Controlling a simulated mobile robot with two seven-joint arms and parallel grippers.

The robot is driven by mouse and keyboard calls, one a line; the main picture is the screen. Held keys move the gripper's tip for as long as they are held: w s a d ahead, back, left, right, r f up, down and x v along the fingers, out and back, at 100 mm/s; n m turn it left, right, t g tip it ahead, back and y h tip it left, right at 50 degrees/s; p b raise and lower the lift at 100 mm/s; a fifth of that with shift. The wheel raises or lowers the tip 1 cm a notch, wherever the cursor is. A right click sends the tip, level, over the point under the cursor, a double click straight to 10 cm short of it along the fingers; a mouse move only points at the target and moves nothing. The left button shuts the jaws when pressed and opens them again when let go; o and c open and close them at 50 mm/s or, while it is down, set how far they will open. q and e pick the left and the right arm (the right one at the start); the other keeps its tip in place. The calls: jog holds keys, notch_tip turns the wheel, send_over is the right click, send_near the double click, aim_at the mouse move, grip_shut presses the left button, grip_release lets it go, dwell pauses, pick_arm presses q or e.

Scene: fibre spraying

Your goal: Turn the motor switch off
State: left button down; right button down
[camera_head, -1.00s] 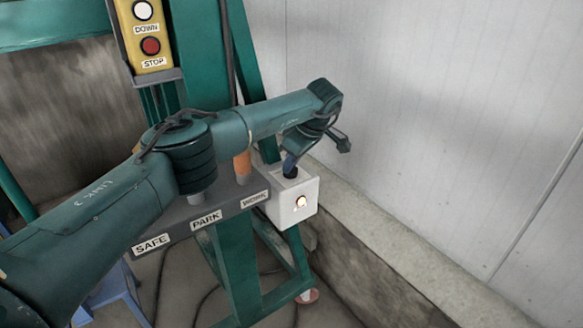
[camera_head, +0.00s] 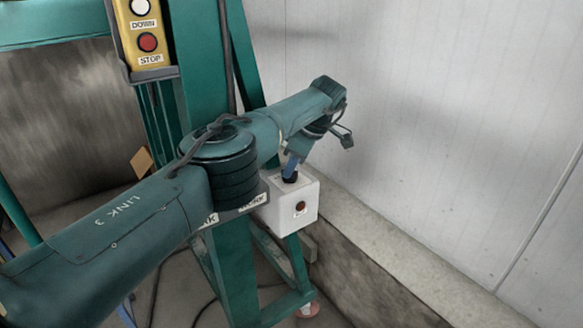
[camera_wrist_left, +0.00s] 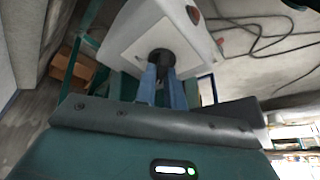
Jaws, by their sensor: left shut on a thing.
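The white switch box (camera_head: 276,208) sits on the green frame at the right end of a shelf, beside the wall. A black rotary knob (camera_head: 290,178) stands on its top face. The round lamp (camera_head: 300,207) on its front is dark red and unlit. My left gripper (camera_head: 291,170) points down with its blue fingers shut on the knob. In the left wrist view the fingers (camera_wrist_left: 160,75) close around the lower side of the knob (camera_wrist_left: 161,56), hiding part of it. The right gripper is not in view.
A yellow button panel (camera_head: 150,60) hangs at the upper left. My left arm covers most of the labelled shelf (camera_head: 240,211). A pale wall and a low concrete ledge (camera_head: 400,255) lie close to the right of the box. Cables lie on the floor.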

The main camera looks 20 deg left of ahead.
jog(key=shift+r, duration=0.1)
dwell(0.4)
pick_arm(q)
jog(key=c, duration=1.5)
grip_release()
jog(key=shift+r, duration=0.1)
